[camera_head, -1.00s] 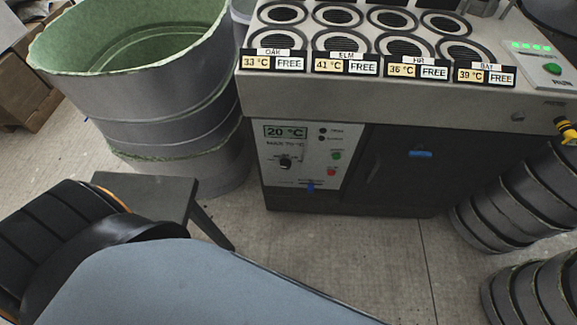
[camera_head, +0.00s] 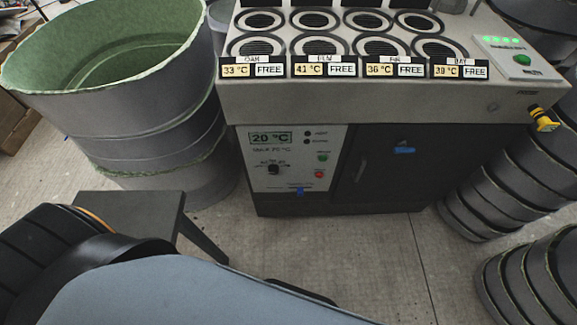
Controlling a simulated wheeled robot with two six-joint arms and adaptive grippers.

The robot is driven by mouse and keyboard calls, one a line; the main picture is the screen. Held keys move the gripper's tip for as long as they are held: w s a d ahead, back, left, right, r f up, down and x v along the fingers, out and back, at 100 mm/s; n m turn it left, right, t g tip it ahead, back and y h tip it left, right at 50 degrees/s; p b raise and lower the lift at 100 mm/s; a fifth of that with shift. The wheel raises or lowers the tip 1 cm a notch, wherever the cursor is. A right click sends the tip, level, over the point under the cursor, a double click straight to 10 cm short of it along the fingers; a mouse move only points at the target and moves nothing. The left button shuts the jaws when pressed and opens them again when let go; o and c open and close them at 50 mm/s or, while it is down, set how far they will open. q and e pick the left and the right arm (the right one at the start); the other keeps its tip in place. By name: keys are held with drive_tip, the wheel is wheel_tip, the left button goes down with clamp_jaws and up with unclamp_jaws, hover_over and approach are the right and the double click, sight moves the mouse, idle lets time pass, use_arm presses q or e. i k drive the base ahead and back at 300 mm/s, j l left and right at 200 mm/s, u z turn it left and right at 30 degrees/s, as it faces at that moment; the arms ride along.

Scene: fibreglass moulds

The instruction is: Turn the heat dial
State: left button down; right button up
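The heat dial (camera_head: 273,169) is a small black knob with a scale around it. It sits on the pale control panel (camera_head: 300,146) on the front of a grey and black machine (camera_head: 380,104). The panel's display (camera_head: 270,138) reads 20 °C. Green (camera_head: 323,157) and red (camera_head: 319,174) buttons are right of the dial. A large blue-grey and black body part fills the lower left; it covers the floor there. Neither gripper shows, and nothing touches the dial.
A large grey bin with a green inside (camera_head: 110,60) stands left of the machine. A dark stool (camera_head: 130,210) is in front of it. Stacked dark moulds (camera_head: 520,170) stand at the right. Floor (camera_head: 370,250) before the machine is clear.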

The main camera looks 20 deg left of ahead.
sight(273, 168)
drive_tip(key=k+u, duration=0.35)
drive_tip(key=k+j+u, duration=0.1)
drive_tip(key=j+u, duration=0.35)
drive_tip(key=j, duration=0.3)
drive_tip(key=j+u, duration=0.45)
drive_tip(key=j, duration=0.3)
drive_tip(key=i, duration=0.05)
